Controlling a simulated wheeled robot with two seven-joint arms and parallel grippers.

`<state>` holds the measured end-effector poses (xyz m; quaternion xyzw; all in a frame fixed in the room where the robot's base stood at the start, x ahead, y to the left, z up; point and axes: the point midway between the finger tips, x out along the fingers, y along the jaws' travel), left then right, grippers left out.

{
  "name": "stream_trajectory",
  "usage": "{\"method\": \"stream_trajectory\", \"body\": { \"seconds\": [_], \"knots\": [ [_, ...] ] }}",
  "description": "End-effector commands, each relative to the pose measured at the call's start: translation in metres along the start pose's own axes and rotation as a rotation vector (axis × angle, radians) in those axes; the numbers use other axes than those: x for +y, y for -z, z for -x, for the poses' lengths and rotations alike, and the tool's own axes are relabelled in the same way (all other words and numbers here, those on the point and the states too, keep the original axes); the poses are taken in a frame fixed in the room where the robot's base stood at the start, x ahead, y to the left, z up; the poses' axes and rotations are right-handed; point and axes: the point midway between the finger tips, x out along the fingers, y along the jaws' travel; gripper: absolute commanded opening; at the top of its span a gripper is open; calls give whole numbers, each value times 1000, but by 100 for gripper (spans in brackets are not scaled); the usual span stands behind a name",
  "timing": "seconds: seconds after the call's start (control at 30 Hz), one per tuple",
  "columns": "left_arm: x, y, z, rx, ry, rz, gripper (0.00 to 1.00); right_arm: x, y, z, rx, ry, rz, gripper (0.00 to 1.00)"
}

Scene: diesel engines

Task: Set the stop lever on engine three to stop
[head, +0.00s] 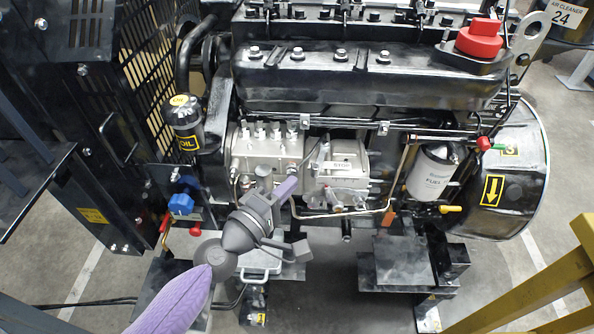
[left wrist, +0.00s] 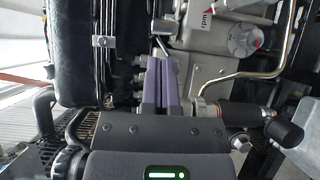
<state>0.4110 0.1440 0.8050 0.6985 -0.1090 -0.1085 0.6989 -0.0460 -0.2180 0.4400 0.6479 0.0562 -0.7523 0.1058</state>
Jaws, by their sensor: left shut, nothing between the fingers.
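The black diesel engine (head: 375,80) carries a "3" tag on its round housing at the right. The silver injection pump (head: 268,150) sits on its near side, with a white plate (head: 342,166) that seems to read STOP. A thin metal lever rises by that plate, but I cannot make out its setting. My left gripper (head: 289,184) is in front of the pump, left of and below the plate. In the left wrist view its purple fingers (left wrist: 162,62) are together and empty, with a small metal lever (left wrist: 161,44) just beyond the tips; contact is unclear. My right gripper is not in view.
A white fuel filter (head: 432,172) and red and yellow valve handles stand right of the pump. An oil filter (head: 184,125) and blue fitting (head: 181,204) are at the left. A bent metal pipe (left wrist: 240,78) runs close right of the fingers. A yellow rail (head: 530,290) is at lower right.

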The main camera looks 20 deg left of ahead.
Motion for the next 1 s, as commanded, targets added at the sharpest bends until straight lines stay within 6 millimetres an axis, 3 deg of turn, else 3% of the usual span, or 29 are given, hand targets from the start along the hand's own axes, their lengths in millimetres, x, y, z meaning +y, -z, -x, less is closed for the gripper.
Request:
{"method": "stream_trajectory", "body": {
  "seconds": [0.1,0.27,1.0],
  "knots": [
    [1,0,-18,0,-2,1,0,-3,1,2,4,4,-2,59],
    [0,0,-30,-1,0,0,0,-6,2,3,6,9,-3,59],
    [0,-8,-32,66,1,1,0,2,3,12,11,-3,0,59]
  ]
}}
